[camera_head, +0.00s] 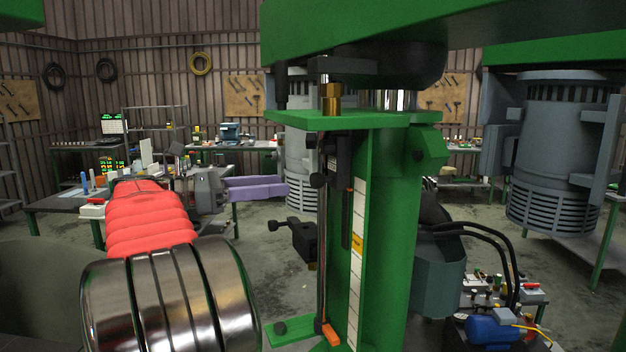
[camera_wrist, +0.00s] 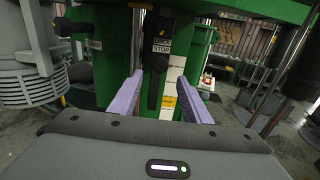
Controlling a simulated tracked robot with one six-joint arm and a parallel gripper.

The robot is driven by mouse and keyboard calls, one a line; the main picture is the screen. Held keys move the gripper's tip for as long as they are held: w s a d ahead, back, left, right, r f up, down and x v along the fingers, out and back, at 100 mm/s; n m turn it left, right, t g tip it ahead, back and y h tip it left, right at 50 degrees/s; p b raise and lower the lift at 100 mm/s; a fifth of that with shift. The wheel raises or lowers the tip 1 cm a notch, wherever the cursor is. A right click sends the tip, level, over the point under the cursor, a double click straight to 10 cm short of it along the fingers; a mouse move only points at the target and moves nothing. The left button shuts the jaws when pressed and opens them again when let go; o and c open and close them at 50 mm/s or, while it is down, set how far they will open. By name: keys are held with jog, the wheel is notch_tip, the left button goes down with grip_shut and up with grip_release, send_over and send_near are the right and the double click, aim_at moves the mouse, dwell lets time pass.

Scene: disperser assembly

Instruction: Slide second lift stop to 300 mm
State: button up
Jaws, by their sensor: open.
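A green column (camera_head: 385,230) carries a vertical rod and a white scale strip (camera_head: 356,260) with a yellow label. One black stop (camera_head: 337,155) sits high on the rod, just under the green top plate. Another black stop (camera_head: 305,238) with a side knob is lower down. I cannot tell which is the second lift stop. My gripper (camera_head: 286,189) is open, with its purple fingers pointing at the column. In the wrist view the fingers (camera_wrist: 162,92) stand either side of a black part (camera_wrist: 158,60) labelled "STOP", apart from it. The scale numbers are unreadable.
An orange piece (camera_head: 331,334) is at the rod's foot. A green overhead body (camera_head: 400,25) hangs above. A blue motor (camera_head: 490,330) and black hoses (camera_head: 495,235) are to the right. Benches with tools stand behind at left.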

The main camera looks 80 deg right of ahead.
aim_at(333, 176)
jog(key=shift+s+d+r, duration=0.1)
jog(key=shift+r, duration=0.1)
jog(key=x, duration=1.3)
jog(key=shift+s+d+r, duration=0.15)
jog(key=shift+s, duration=0.25)
jog(key=shift+c, duration=0.5)
grip_shut()
